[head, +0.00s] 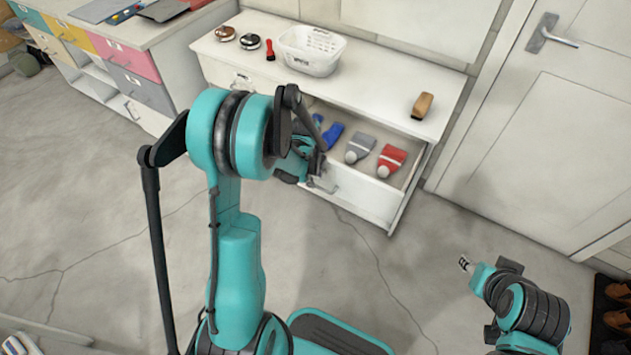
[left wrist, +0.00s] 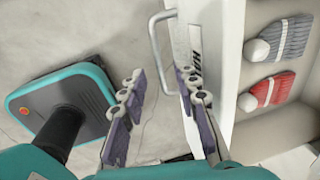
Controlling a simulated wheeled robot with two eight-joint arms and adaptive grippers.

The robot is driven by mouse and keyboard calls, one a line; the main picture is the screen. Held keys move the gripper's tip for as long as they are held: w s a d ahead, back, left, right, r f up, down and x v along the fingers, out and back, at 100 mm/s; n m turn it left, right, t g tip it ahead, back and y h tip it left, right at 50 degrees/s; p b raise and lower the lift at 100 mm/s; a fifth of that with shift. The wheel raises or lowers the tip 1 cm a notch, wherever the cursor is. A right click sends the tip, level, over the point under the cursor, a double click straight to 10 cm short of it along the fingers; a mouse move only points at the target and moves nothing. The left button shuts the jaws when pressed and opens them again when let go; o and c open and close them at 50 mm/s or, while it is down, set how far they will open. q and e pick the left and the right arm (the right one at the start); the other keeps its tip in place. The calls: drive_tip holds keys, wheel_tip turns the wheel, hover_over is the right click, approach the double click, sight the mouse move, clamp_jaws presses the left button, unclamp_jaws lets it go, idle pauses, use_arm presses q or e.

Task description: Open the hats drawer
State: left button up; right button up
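The hats drawer (head: 362,197) is pulled out from the white cabinet, with blue, grey and red knitted hats inside. Its white front (left wrist: 216,60) carries a label and a metal bar handle (left wrist: 154,45) in the left wrist view. The handle also shows in the head view (head: 325,186). My left gripper (left wrist: 160,98) is open near the handle's end, its fingers apart and one close to the drawer front. I cannot tell whether it touches the handle. In the head view my left arm hides part of the drawer. My right gripper (head: 464,264) is away from the drawer at lower right, too small to judge.
Coloured drawers (head: 128,60) stand at upper left. A door (head: 545,130) is at right. The floor before the drawer is clear.

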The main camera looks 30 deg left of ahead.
use_arm(q)
wheel_tip(320, 180, up, 8)
drive_tip(key=s, duration=0.1)
drive_tip(key=shift+s+f, duration=0.15)
drive_tip(key=shift+s, duration=0.1)
drive_tip(key=s+d+r+n+t, duration=0.2)
drive_tip(key=s+d+r+n, duration=0.3)
drive_tip(key=s+n, duration=0.3)
drive_tip(key=s+d+r+n+t, duration=0.3)
drive_tip(key=s+d+r+n, duration=0.3)
drive_tip(key=s+n, duration=0.2)
drive_tip(key=n, duration=0.2)
drive_tip(key=shift+r+n, duration=0.25)
drive_tip(key=shift+n, duration=0.15)
